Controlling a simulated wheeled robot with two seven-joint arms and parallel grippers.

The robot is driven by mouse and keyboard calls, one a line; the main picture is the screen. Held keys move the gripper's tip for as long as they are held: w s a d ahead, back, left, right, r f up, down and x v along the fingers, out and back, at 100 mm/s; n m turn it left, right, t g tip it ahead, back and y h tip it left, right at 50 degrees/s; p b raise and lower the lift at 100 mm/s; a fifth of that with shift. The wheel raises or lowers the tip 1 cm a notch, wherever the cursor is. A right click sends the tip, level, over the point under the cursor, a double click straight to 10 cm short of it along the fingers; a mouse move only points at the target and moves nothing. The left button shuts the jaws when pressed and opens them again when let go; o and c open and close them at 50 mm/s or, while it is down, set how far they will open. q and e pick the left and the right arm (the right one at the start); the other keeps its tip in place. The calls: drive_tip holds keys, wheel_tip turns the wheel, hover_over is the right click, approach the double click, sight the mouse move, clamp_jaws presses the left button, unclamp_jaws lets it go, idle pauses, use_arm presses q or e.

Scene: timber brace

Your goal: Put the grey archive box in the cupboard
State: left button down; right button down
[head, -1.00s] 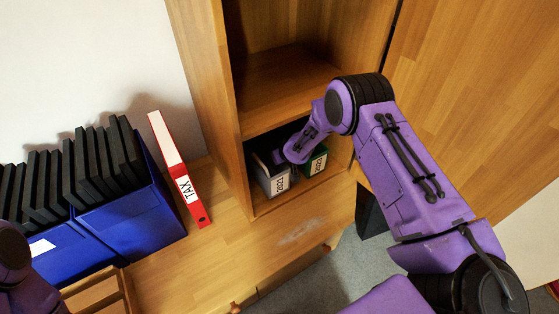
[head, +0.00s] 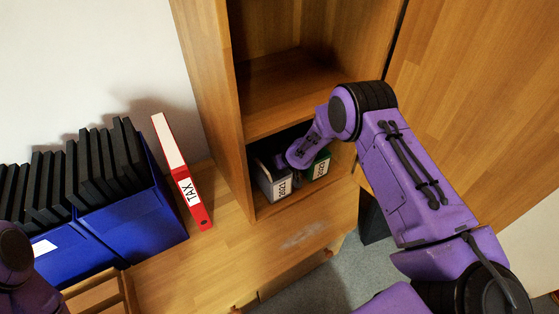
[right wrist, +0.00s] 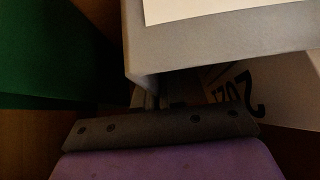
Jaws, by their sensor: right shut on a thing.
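The grey archive box (head: 268,183), with a white "2021" label on its front, stands in the cupboard's (head: 247,195) lower compartment, on the left side. It fills the upper middle of the right wrist view (right wrist: 220,50). My right gripper (head: 281,160) reaches into that compartment and is shut on the grey box near its top. Its fingertips are mostly hidden in the head view and dark in the right wrist view (right wrist: 150,98). Part of my left arm shows at the left edge of the head view, but its gripper is out of frame.
A green box (head: 321,158) stands right of the grey box in the same compartment, close to my right gripper. The shelf (head: 285,90) above is empty. A red TAX binder (head: 187,188) and blue holders (head: 135,220) with black files stand left of the cupboard.

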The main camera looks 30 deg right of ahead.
drive_tip(key=shift+w+r, duration=0.1)
drive_tip(key=shift+f, duration=0.6)
idle(0.5)
drive_tip(key=c, duration=1.1)
unclamp_jaws()
drive_tip(key=shift+c, duration=0.2)
drive_tip(key=shift+f, duration=0.1)
drive_tip(key=shift+c, duration=0.5)
drive_tip(key=p+v, duration=0.6)
drive_tip(key=s+d+p, duration=0.1)
drive_tip(key=s+p, duration=0.6)
drive_tip(key=s, duration=1.3)
drive_tip(key=shift+d+p, duration=0.3)
drive_tip(key=shift+p, duration=0.05)
